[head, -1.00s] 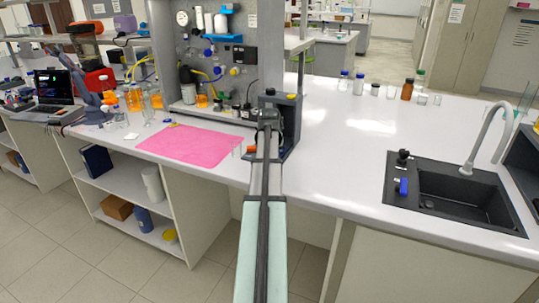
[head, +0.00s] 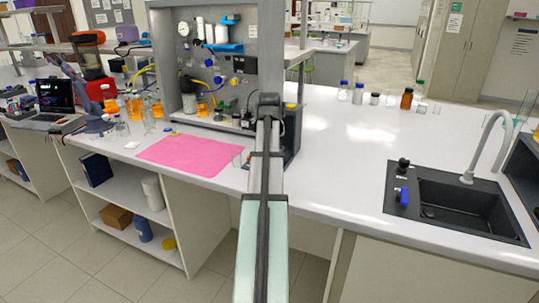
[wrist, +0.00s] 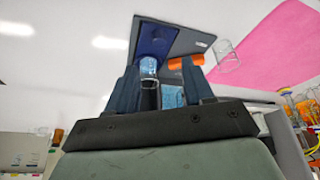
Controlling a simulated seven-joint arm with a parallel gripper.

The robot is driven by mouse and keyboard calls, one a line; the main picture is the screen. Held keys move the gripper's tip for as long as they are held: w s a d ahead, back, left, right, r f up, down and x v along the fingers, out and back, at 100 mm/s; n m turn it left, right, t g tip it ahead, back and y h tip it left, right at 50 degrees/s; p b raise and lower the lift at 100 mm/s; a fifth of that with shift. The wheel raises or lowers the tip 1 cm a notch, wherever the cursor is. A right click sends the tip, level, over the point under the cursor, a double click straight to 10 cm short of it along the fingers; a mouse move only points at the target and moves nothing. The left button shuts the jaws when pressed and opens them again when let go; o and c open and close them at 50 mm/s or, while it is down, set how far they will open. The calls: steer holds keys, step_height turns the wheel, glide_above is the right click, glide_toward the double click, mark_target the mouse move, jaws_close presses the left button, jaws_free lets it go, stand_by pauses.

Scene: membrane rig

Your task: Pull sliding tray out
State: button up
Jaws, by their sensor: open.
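A dark device (head: 292,140) stands on the bench at the right end of the grey rig, largely hidden by my arm in the head view. In the wrist view, a dark plate (wrist: 188,43) with a blue block (wrist: 156,38) shows beyond my fingers. I cannot make out for certain which part is the sliding tray. My gripper (wrist: 160,78) is open, its blue fingers apart and pointing toward the dark plate. A clear glass cylinder (wrist: 148,70) shows between the fingers, and an orange cylinder (wrist: 187,62) lies near the right finger. Contact cannot be told.
A pink mat (head: 190,154) lies left of my arm, with a small clear glass (wrist: 227,53) near its edge. The grey rig panel (head: 226,65) rises behind. Several bottles (head: 407,98) stand at the back right. A black sink (head: 458,195) is far right; the bench between is clear.

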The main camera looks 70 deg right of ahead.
steer(key=shift+v, duration=1.55)
steer(key=w+a+f+n+y, duration=0.2)
steer(key=w+a+f+n, duration=0.3)
steer(key=w+a+f, duration=1.7)
steer(key=w+a+f+n+y, duration=0.15)
steer(key=a+f, duration=0.35)
steer(key=a, duration=0.5)
steer(key=w+a+f+n, duration=0.2)
steer(key=a+f, duration=0.3)
steer(key=a, duration=0.5)
steer(key=w+a+f+n+y, duration=0.15)
steer(key=a+f, duration=0.35)
steer(key=a, duration=0.5)
steer(key=s+a+f+n+g, duration=0.1)
steer(key=s+a+f, duration=0.1)
steer(key=a+f, duration=0.35)
steer(key=s+a+f+n+g, duration=0.1)
steer(key=s+a+f+n, duration=0.15)
steer(key=a, duration=0.65)
steer(key=s+f+g, duration=0.3)
steer(key=s+f, duration=0.7)
steer(key=s, duration=0.5)
steer(key=s+f+g, duration=0.3)
steer(key=s+f, duration=0.7)
steer(key=s, duration=0.5)
steer(key=shift+m+g+h, duration=0.3)
steer(key=shift+m+h, duration=0.1)
steer(key=shift+m, duration=0.05)
